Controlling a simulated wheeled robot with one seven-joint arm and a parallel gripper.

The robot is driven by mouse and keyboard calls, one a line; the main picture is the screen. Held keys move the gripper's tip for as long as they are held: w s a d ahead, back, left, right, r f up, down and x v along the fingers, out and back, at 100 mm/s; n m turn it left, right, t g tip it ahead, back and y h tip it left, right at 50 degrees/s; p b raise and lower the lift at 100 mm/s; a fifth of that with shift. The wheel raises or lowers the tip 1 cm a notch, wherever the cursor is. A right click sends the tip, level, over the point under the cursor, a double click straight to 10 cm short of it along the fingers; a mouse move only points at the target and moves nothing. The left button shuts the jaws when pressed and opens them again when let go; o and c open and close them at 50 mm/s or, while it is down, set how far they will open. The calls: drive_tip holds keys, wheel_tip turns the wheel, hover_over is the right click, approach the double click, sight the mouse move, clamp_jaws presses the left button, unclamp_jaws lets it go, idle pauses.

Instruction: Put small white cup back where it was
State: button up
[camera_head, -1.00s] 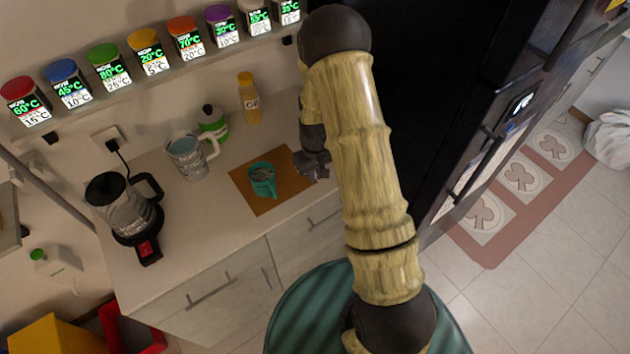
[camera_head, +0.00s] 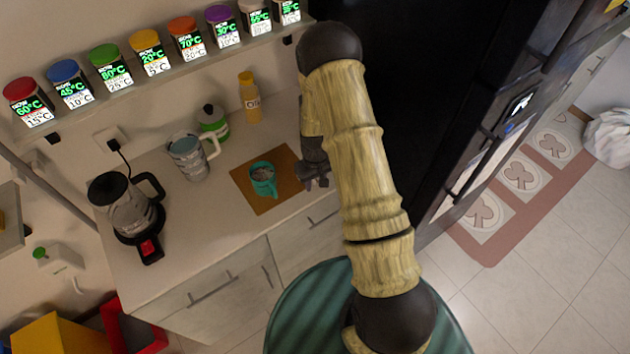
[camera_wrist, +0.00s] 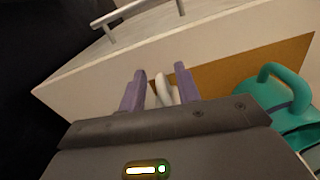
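My gripper (camera_head: 318,182) is at the right end of the counter, beside the brown mat (camera_head: 283,195). In the wrist view its two purple-grey fingers (camera_wrist: 160,88) are apart. A small white curved piece (camera_wrist: 161,86), which looks like a cup handle, shows between and below them. A gap shows on its left side, and the rest of it is hidden by my gripper. I cannot make out a small white cup in the head view. A teal cup (camera_head: 262,178) stands on the mat, and it also shows at the right of the wrist view (camera_wrist: 285,100).
A kettle (camera_head: 128,208) is at the left. A spice shelf hangs above, and a dark fridge (camera_head: 430,90) stands right of the counter.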

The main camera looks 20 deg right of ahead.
wheel_tip(320, 180, up, 12)
drive_tip(key=b, duration=0.3)
drive_tip(key=shift+r, duration=0.15)
idle(0.4)
idle(0.5)
drive_tip(key=s+a+r+m+t, duration=0.1)
drive_tip(key=s+r, duration=0.4)
drive_tip(key=s, duration=0.3)
drive_tip(key=s+a+r+m+t, duration=0.1)
drive_tip(key=s+r, duration=0.5)
drive_tip(key=s, duration=0.2)
drive_tip(key=shift+s+t, duration=0.15)
drive_tip(key=shift+t, duration=0.15)
